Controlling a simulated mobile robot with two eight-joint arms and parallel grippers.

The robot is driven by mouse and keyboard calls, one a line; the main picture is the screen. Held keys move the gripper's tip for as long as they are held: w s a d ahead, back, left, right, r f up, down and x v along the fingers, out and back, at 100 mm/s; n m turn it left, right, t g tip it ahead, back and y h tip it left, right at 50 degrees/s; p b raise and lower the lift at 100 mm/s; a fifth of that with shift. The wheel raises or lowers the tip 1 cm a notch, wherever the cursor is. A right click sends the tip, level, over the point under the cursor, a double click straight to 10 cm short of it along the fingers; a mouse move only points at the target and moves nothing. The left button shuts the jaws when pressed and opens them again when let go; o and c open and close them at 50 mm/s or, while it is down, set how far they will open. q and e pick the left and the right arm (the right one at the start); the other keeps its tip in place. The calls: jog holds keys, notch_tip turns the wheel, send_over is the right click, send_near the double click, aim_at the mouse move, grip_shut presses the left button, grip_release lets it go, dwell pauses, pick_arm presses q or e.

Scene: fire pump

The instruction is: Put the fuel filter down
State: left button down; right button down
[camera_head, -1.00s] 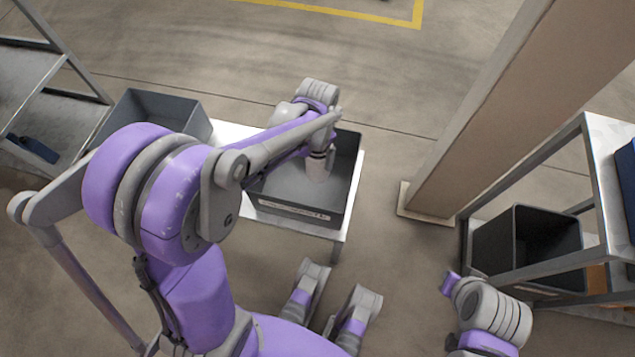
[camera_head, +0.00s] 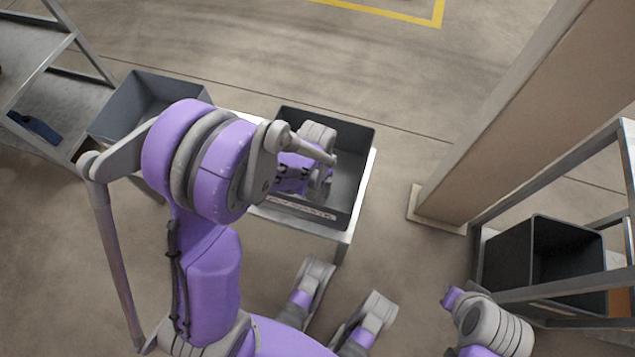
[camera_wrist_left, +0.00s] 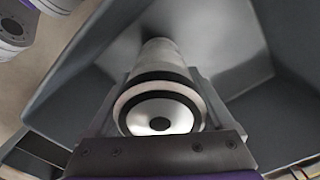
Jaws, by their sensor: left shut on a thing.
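The fuel filter (camera_wrist_left: 158,108) is a pale metal cylinder with black rings and a round end face, seen end-on in the left wrist view. My left gripper (camera_wrist_left: 165,85) is shut on it, a finger at either side. In the head view the left wrist (camera_head: 308,175) reaches down into the dark grey bin (camera_head: 352,160) on the white table. The filter and fingertips are hidden there behind my arm. Bin walls surround the filter in the wrist view; I cannot tell if it touches the floor. My right gripper is out of view.
A second grey bin (camera_head: 125,115) stands to the left on the white table (camera_head: 362,205). A shelf rack (camera_head: 60,95) is at the far left. A beige pillar (camera_head: 500,110) and a rack with a black bin (camera_head: 555,250) stand at the right.

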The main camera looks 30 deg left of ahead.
pick_arm(q)
jog(key=shift+f, duration=0.4)
jog(key=shift+f, duration=0.2)
grip_release()
jog(key=shift+r, duration=0.1)
